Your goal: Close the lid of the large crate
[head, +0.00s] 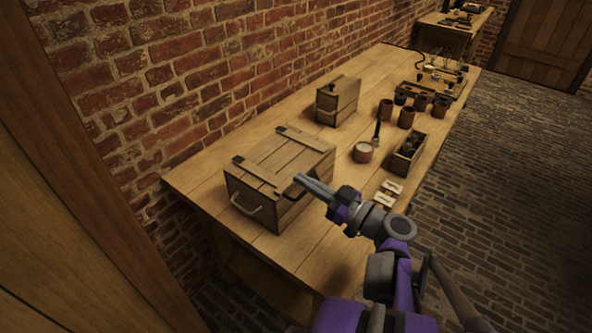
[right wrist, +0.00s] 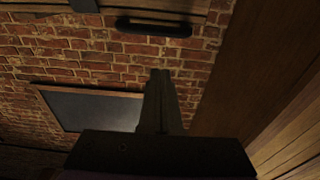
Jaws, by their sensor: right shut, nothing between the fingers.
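The large crate (head: 247,203) is a wooden box with a rope-like handle, standing at the near left end of the workbench. Its slatted lid (head: 290,152) with dark metal straps lies over the top and looks flat; I cannot tell if it sits fully down. My right gripper (head: 298,179) is shut and empty, its fingertips at the lid's right edge in the head view; touching or slightly apart is unclear. My left gripper is not in view.
On the workbench (head: 330,265) are a smaller wooden box (head: 336,103), several brown jars (head: 406,117), a pale round pot (head: 362,153) with a brush-like tool by it, an open wooden holder (head: 407,155) and pale cards (head: 388,194). A brick wall (head: 150,80) runs behind.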

